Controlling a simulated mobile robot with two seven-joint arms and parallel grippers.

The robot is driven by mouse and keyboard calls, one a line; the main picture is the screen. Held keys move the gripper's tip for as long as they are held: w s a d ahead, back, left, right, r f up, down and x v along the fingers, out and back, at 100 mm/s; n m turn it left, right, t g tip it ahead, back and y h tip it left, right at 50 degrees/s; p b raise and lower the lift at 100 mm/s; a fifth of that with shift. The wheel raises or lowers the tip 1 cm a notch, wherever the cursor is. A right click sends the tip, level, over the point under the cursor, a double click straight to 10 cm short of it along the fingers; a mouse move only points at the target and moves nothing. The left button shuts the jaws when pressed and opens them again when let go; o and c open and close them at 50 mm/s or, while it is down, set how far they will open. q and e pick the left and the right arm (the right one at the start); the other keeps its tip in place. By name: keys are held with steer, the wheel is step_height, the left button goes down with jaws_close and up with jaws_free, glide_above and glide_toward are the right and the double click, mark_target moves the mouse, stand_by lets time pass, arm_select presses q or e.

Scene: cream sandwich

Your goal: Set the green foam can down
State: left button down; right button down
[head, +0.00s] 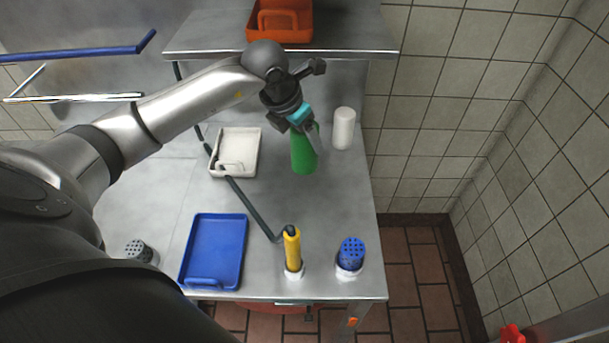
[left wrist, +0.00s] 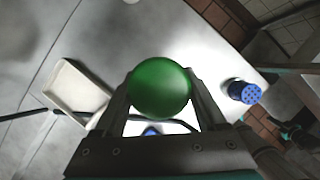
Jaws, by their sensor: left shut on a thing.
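The green foam can (head: 303,155) is upright over the back right part of the metal table (head: 330,215). My left gripper (head: 308,135) is shut on the can, with its fingers on either side of it. In the left wrist view the can's round green top (left wrist: 159,87) sits between the two fingers (left wrist: 160,100). Whether the can's base touches the table cannot be told. My right gripper is not in view.
A white cylinder (head: 343,128) stands just right of the can. A white tray (head: 241,143) lies to its left. Nearer are a blue tray (head: 218,235), a yellow-handled tool (head: 292,248) and a blue-topped shaker (head: 350,255). A shelf with an orange tray (head: 281,32) is behind.

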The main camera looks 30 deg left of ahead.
mark_target(295, 160)
arm_select(q)
step_height(295, 160, down, 12)
steer(key=shift+r, duration=0.1)
stand_by(0.4)
steer(key=shift+f+b, duration=0.2)
steer(key=shift+b, duration=0.2)
jaws_free()
steer(key=shift+s+r, duration=0.1)
steer(key=shift+r, duration=0.4)
steer(key=p+v, duration=0.1)
steer(key=v, duration=1)
steer(key=shift+s+r, duration=0.1)
steer(key=shift+s, duration=0.1)
